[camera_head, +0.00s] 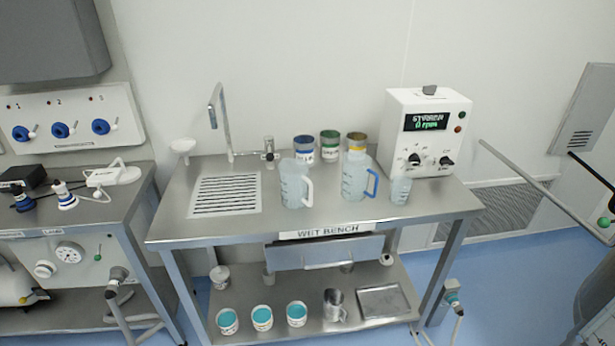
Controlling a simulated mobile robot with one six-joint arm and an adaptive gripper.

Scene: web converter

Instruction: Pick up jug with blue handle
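The jug with the blue handle (354,179) stands upright on the steel wet bench (228,224), right of its middle. It is clear and graduated, and its blue handle points to the right. A similar jug with a white handle (293,186) stands to its left, apart from it. A small clear beaker (400,190) stands close on its right. My gripper is not in view.
Blue, green and yellow tins (329,146) stand behind the jugs. A white stirrer control box (428,132) stands at the back right. A drain grate (226,194) and tall tap (219,118) are on the left. Blue floor (510,285) is open at the right.

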